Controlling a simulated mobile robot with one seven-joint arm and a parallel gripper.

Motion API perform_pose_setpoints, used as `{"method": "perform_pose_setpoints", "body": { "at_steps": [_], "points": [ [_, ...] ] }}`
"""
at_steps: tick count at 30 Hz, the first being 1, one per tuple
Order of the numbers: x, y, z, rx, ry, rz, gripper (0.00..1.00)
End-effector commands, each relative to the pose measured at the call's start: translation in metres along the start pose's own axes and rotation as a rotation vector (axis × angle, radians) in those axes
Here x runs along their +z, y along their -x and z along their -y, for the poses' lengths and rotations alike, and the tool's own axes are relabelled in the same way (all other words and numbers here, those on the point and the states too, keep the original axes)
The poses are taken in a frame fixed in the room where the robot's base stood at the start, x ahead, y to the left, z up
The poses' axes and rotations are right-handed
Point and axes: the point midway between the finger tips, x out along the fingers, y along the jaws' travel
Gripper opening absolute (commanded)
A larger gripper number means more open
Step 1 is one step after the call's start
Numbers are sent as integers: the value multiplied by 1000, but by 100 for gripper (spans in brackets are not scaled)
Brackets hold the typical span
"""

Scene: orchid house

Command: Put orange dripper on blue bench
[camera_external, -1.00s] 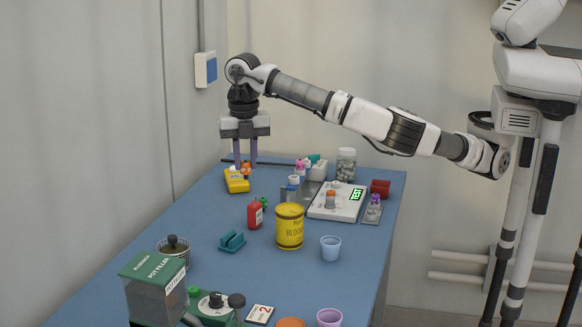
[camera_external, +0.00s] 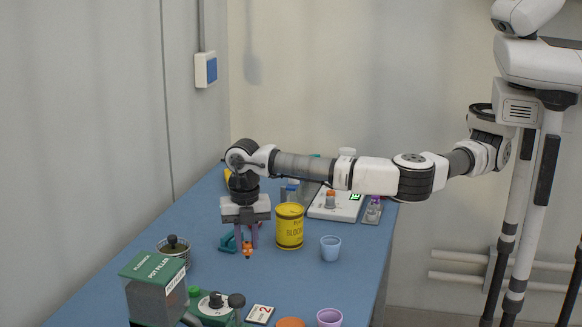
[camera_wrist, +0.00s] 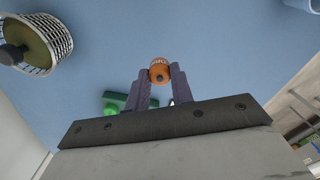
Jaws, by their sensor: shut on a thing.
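The orange dripper (camera_external: 247,249) is a small orange-capped piece between the purple fingertips of my gripper (camera_external: 247,240). In the wrist view the orange dripper (camera_wrist: 159,71) sits at the tips of my gripper (camera_wrist: 160,78), which is shut on it. The blue bench (camera_external: 200,233) is the long blue surface below. In the external view the dripper appears low over a bare stretch of the bench. I cannot tell whether it touches the surface.
A teal holder (camera_external: 228,243) is just left of and behind the gripper. A yellow tin (camera_external: 290,232) and a light blue cup (camera_external: 330,248) stand to the right. A mesh basket (camera_wrist: 62,45) and a pot filler box (camera_external: 152,285) are nearby. Bare bench lies in front.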

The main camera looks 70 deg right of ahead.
Motion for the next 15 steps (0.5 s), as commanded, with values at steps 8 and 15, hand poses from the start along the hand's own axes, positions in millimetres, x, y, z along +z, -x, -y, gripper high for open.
{"method": "perform_pose_setpoints", "body": {
  "at_steps": [8, 15],
  "points": [
    [0, -25, 1, -3, 0, 1, 2],
    [0, -48, 0, 0, 0, 0, 2]
  ]
}}
